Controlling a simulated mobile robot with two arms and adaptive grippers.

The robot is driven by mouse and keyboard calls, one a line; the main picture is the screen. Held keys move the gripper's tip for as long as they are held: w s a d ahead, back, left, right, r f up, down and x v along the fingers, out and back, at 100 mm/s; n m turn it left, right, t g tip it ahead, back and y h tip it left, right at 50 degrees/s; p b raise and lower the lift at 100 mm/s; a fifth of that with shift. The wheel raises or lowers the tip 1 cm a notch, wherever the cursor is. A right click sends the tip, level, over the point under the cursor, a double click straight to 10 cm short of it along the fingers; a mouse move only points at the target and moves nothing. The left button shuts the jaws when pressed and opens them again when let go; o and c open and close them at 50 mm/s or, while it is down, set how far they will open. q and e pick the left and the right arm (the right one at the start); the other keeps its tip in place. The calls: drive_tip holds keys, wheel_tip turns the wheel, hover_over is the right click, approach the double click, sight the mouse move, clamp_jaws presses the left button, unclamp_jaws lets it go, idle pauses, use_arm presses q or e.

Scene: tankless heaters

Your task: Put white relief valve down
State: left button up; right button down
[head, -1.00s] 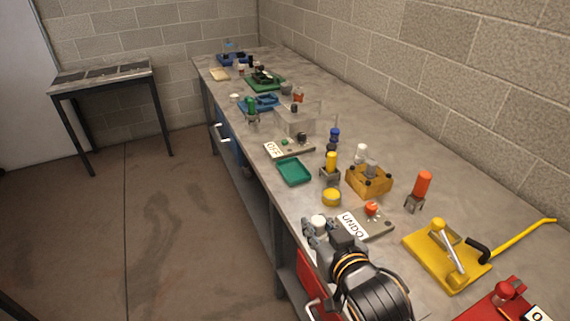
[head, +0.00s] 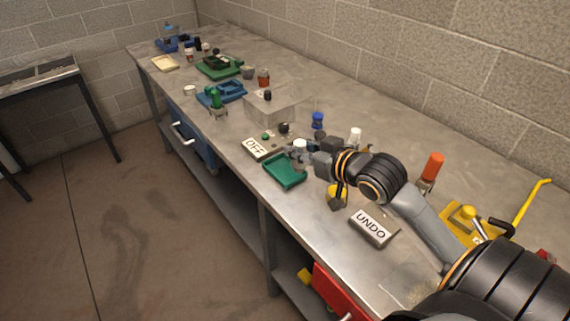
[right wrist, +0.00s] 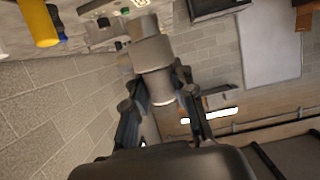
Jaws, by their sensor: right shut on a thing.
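My right gripper (head: 312,154) is shut on the white relief valve (head: 299,145), whose white top shows at the fingertips in the head view. In the right wrist view the valve (right wrist: 153,54) is a pale cylinder between the two fingers (right wrist: 157,92). In the head view it appears just above the far right edge of the green tray (head: 284,175). I cannot tell its exact height over the bench. My left gripper is not in view.
The OFF panel (head: 257,148) is just beyond the tray. The UNDO panel (head: 373,229) lies nearer. A blue-topped part (head: 317,121) and an orange-topped part (head: 432,166) stand on the bench (head: 322,235). My arm hides some objects. Bare bench lies left of the UNDO panel.

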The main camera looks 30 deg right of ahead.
drive_tip(key=w+d+f, duration=0.1)
drive_tip(key=w+f, duration=0.2)
drive_tip(key=w, duration=0.1)
drive_tip(key=w+d+f+p, duration=0.1)
drive_tip(key=w+f, duration=0.2)
drive_tip(key=w, duration=0.1)
drive_tip(key=w+d+f, duration=0.1)
drive_tip(key=w+f, duration=0.2)
drive_tip(key=shift+w+d+f, duration=0.1)
drive_tip(key=shift+w+d, duration=0.2)
drive_tip(key=shift+w, duration=0.1)
wheel_tip(320, 180, down, 2)
drive_tip(key=shift+f+p, duration=0.1)
drive_tip(key=shift+p, duration=0.45)
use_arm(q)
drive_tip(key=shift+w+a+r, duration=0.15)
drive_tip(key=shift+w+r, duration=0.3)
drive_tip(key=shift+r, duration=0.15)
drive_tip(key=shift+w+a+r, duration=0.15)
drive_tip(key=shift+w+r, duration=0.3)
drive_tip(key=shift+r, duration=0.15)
use_arm(e)
drive_tip(key=shift+f, duration=0.5)
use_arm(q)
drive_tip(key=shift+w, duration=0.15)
use_arm(e)
drive_tip(key=c, duration=1.1)
unclamp_jaws()
drive_tip(key=shift+f, duration=0.1)
